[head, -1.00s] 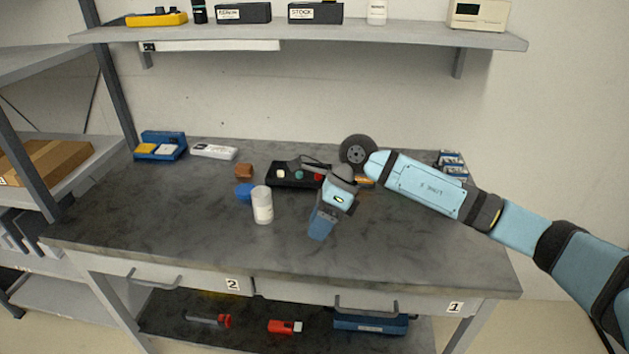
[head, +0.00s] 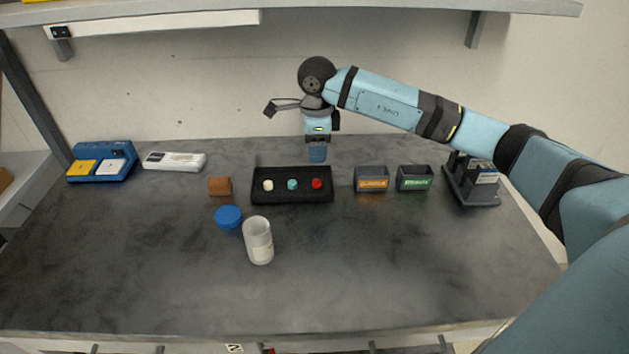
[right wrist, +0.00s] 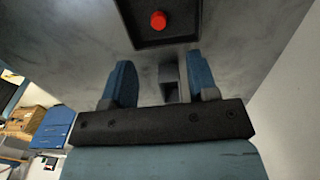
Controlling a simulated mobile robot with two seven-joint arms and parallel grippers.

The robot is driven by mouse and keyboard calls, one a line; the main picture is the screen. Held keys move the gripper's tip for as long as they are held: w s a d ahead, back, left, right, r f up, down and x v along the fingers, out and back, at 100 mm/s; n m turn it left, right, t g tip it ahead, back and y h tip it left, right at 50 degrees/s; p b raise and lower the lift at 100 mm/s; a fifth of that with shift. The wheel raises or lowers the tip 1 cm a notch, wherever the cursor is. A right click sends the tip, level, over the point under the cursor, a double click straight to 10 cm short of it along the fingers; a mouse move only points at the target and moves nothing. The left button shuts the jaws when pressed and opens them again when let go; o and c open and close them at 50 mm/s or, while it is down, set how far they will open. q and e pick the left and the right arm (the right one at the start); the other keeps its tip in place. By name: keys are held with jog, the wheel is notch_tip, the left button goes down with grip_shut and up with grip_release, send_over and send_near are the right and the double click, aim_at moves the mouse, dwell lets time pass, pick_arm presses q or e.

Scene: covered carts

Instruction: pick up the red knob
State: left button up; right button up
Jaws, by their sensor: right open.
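The red knob (head: 317,183) sits at the right end of a row of three knobs in a black tray (head: 291,199), beside a teal knob (head: 292,184) and a white knob (head: 268,185). My right gripper (head: 318,154) points down behind the tray, in line with the red knob and apart from it. In the right wrist view its two blue fingers (right wrist: 162,78) are spread and empty. The red knob (right wrist: 158,21) shows beyond them near the top edge, with nothing covering it. My left gripper is not in view.
Two small labelled bins (head: 371,180) (head: 414,178) stand right of the tray. A brown block (head: 219,186), a blue lid (head: 228,217) and a white cup (head: 259,241) are to the left and front. The right front of the table is clear.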

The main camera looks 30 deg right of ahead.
send_over(318, 181)
jog(key=f, duration=0.4)
jog(key=shift+w+a+f, duration=0.1)
jog(key=shift+w+f, duration=0.05)
jog(key=shift+w, duration=0.1)
jog(key=shift+s+f, duration=0.15)
jog(key=shift+f, duration=1.25)
jog(key=shift+s+f, duration=0.1)
jog(key=shift+f, duration=1.25)
jog(key=c, duration=1)
